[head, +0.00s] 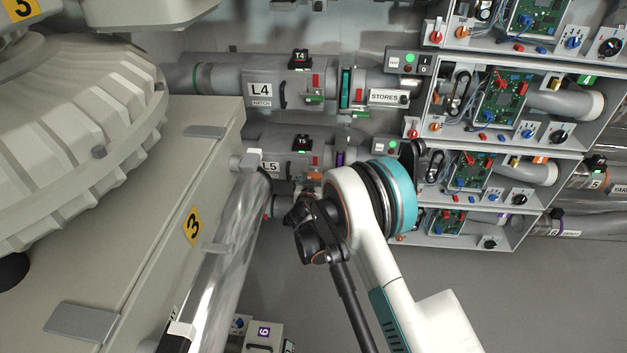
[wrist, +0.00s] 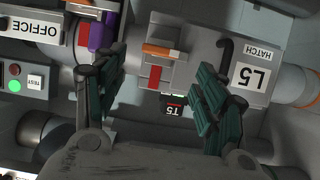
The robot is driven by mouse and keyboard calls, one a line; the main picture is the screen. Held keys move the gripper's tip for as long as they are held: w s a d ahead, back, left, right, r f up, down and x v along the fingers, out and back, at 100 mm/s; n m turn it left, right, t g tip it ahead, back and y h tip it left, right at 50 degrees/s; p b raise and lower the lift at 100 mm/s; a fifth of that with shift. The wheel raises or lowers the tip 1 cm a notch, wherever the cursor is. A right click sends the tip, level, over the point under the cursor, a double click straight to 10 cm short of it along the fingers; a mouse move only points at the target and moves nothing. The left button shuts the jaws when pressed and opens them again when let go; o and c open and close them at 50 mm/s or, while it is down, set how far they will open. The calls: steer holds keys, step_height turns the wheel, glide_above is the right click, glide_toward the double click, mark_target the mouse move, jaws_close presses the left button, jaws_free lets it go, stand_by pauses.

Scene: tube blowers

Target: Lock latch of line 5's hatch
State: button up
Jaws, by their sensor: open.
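Line 5's hatch, the grey housing labelled L5 (wrist: 250,78), fills the middle of the wrist view, upside down there. It also shows in the head view (head: 268,165), partly behind a clear tube and my arm. A latch with orange and red parts (wrist: 160,64) sits on the housing, with a black T5 tag beside it (wrist: 172,107). A black hook-shaped handle (wrist: 226,50) stands between the latch and the L5 label. My gripper (wrist: 160,92) is open, its two dark green-padded fingers apart on either side of the latch, with nothing held. Its fingertips are hard to make out in the head view.
Line 4 (head: 262,90) runs above line 5 in the head view. Grey control boxes (head: 500,95) with circuit boards and knobs stand to the right. A clear tube (head: 235,230) and a large cabinet (head: 130,230) bound the left. An OFFICE label (wrist: 35,28) shows in the wrist view.

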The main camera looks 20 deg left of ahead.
steer(key=v, duration=0.6)
stand_by(0.3)
